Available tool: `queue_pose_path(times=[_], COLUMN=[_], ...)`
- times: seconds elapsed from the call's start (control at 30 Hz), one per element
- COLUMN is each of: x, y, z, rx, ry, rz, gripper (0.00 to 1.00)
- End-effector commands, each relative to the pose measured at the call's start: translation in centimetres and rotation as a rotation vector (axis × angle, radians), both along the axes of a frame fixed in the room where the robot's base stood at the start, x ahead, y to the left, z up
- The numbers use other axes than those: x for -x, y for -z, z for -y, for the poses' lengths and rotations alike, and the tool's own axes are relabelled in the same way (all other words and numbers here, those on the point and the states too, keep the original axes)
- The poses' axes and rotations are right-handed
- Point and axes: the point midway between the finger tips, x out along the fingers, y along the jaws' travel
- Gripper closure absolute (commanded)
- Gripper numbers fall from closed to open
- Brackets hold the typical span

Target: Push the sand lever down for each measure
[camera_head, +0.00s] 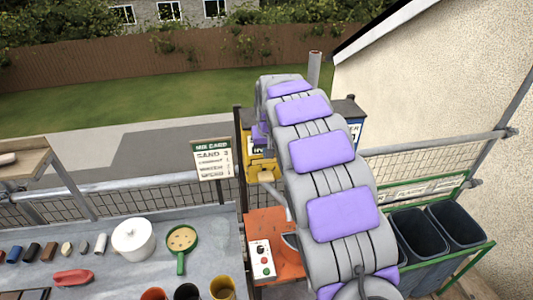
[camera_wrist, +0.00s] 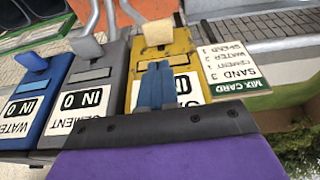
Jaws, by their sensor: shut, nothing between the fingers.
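The yellow sand dispenser (camera_wrist: 172,48) shows upside down in the wrist view, with a cream lever (camera_wrist: 157,33) sticking out. My gripper (camera_wrist: 157,84) has its blue fingers together, empty, in front of the sand dispenser's counter plate. The fingers cover part of the plate, so its number is hidden; "IN" shows beside them. From this view I cannot tell whether the fingers touch anything. The head view shows part of the yellow dispenser (camera_head: 258,167) and its pale lever (camera_head: 266,176) left of my arm. My arm hides the gripper there.
The grey cement dispenser (camera_wrist: 98,72) and blue water dispenser (camera_wrist: 45,82) stand alongside, both reading 0. The mix card (camera_head: 213,158) lists sand 3. An orange control box (camera_head: 278,232) is near. Dark bins (camera_head: 420,235) stand right; a bench (camera_head: 110,275) with pots stands left.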

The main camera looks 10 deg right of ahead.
Motion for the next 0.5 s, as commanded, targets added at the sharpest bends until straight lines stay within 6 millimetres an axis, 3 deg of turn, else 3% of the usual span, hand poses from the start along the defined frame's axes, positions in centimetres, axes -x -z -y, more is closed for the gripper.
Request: queue_pose_path(times=[0.3, 0.5], x=[-1.7, -2.0], y=[6.1, 8.9], z=[0.0, 0.0], rx=[0.001, 0.000], ry=[-0.001, 0.001], rz=[-0.005, 0.000], gripper=[1.00, 1.00])
